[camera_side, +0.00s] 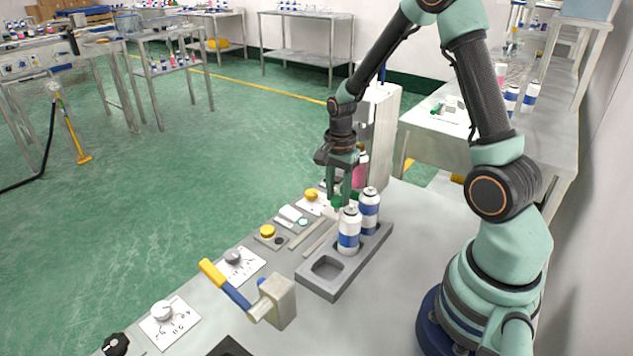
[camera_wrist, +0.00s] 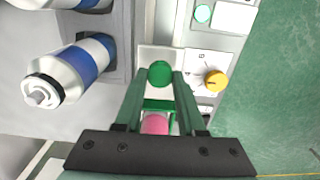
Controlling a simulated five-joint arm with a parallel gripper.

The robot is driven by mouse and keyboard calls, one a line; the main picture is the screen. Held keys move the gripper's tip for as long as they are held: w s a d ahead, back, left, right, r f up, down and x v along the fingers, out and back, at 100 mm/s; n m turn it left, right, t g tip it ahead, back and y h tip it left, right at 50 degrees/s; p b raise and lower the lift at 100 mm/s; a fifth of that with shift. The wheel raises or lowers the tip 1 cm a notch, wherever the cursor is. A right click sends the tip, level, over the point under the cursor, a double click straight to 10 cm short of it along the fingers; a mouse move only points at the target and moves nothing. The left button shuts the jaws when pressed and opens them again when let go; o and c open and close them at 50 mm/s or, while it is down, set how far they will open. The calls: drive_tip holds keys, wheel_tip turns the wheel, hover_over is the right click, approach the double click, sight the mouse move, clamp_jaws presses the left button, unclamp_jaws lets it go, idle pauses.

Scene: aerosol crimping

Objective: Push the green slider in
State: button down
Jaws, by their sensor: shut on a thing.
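The green slider's round knob (camera_wrist: 160,73) sits between my fingertips in the wrist view, above a white plate. In the side view a bit of the green slider (camera_side: 337,202) shows just at the fingertips. My gripper (camera_side: 345,193) points down at the far end of the bench panel, and its two green fingers (camera_wrist: 158,80) are shut on the knob. A green bar (camera_wrist: 160,104) and a pink can (camera_wrist: 155,124) show between the fingers in the wrist view. The rest of the slider is hidden by the fingers.
A grey tray (camera_side: 338,288) holds two blue-and-white cans, a near one (camera_side: 348,232) and a far one (camera_side: 369,208), close to my gripper. A yellow knob (camera_wrist: 215,81) is at the right. A yellow-and-blue lever (camera_side: 226,285) stands nearer the camera. A tall grey cabinet (camera_side: 380,125) stands behind.

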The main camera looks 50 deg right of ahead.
drive_tip(key=shift+d, duration=0.25)
drive_tip(key=c, duration=0.5)
unclamp_jaws()
drive_tip(key=shift+a, duration=0.1)
wheel_tip(320, 180, up, 12)
drive_tip(key=shift+r, duration=0.1)
drive_tip(key=s+a+r+n+t, duration=0.2)
drive_tip(key=a+n, duration=0.4)
drive_tip(key=n, duration=0.3)
drive_tip(key=s+a+r+n+t, duration=0.3)
drive_tip(key=s+a+r+n, duration=0.2)
drive_tip(key=n, duration=0.4)
drive_tip(key=shift+s+a+r+t, duration=0.3)
drive_tip(key=shift+a+r, duration=0.3)
drive_tip(key=shift+a, duration=0.55)
